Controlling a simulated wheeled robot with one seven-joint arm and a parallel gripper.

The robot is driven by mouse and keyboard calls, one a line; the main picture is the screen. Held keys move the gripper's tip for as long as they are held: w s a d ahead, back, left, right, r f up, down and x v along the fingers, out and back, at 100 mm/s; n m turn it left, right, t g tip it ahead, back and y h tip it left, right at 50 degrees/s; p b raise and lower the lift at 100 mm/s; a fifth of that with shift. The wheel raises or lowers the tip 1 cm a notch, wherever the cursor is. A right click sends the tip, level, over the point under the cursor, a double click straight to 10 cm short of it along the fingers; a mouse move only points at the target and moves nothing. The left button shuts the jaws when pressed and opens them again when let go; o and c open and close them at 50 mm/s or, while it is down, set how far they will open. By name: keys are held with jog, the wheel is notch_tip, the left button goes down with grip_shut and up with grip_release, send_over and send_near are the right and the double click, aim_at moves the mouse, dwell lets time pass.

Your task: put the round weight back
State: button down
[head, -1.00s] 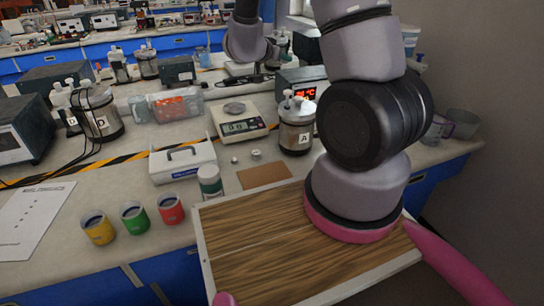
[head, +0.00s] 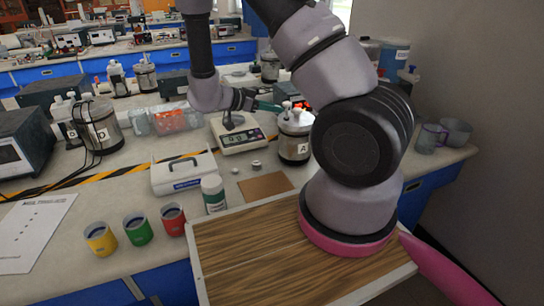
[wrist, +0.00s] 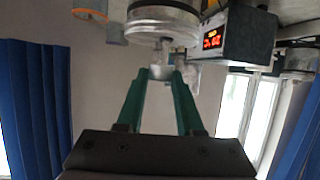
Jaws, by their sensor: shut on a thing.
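My gripper (head: 277,107) reaches level to the right, above the bench between the balance (head: 240,140) and the jar marked A (head: 293,143). In the wrist view its green fingers (wrist: 162,78) are closed at the tips on a small pale thing (wrist: 162,72). That thing overlaps the lid knob of a jar (wrist: 160,22), so I cannot tell whether it is the knob or a separate piece. Two small round metal pieces, one on the left (head: 235,170) and one on the right (head: 256,164), stand on the bench before the balance. I cannot tell which thing is the round weight.
A brown mat (head: 266,187) lies in front of the jar. A white box (head: 183,175), a green-labelled bottle (head: 213,194) and yellow, green and red cups (head: 100,239) stand to the left. A wooden-topped tray (head: 250,260) fills the front.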

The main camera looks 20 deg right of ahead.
notch_tip(320, 180, down, 19)
jog(key=shift+r, duration=0.15)
dwell(0.4)
jog(key=shift+f, duration=0.55)
jog(key=c, duration=0.5)
grip_release()
jog(key=shift+c, duration=0.2)
